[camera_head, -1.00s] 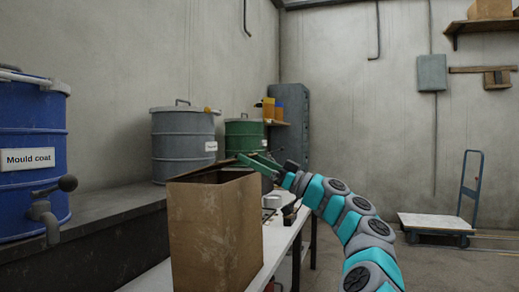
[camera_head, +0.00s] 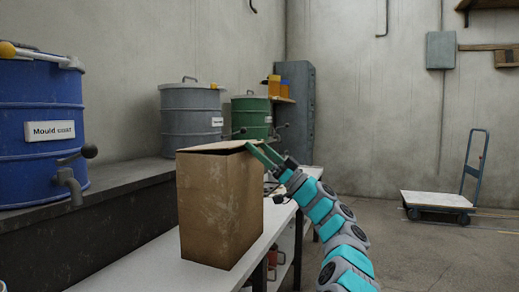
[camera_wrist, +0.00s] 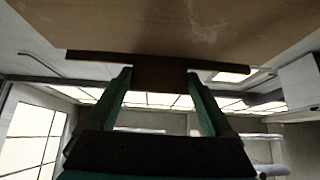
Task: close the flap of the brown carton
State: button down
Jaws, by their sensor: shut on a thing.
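The brown carton (camera_head: 218,212) stands upright on the white bench, left of centre in the head view. Its flap (camera_head: 215,147) lies over the top, close to level, with a thin dark gap under it at the near side. My gripper (camera_head: 259,150) is at the carton's upper right edge, shut on the flap's free edge. In the wrist view my gripper (camera_wrist: 160,78) has its two green fingers on either side of a brown tab of the flap (camera_wrist: 158,62). Pale brown cardboard fills the top of that view. Whether the flap touches the rim all round cannot be told.
A blue drum (camera_head: 38,125) with a tap, a grey drum (camera_head: 190,125) and a green drum (camera_head: 250,113) stand on the dark ledge behind. The white bench (camera_head: 130,278) is clear in front of the carton. A trolley (camera_head: 436,200) stands on open floor at right.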

jog(key=shift+r, duration=0.1)
grip_release()
jog(key=shift+d, duration=0.1)
jog(key=b+v, duration=0.2)
jog(key=v, duration=0.5)
jog(key=shift+d+f, duration=0.2)
jog(key=shift+f, duration=0.1)
jog(key=shift+s, duration=0.15)
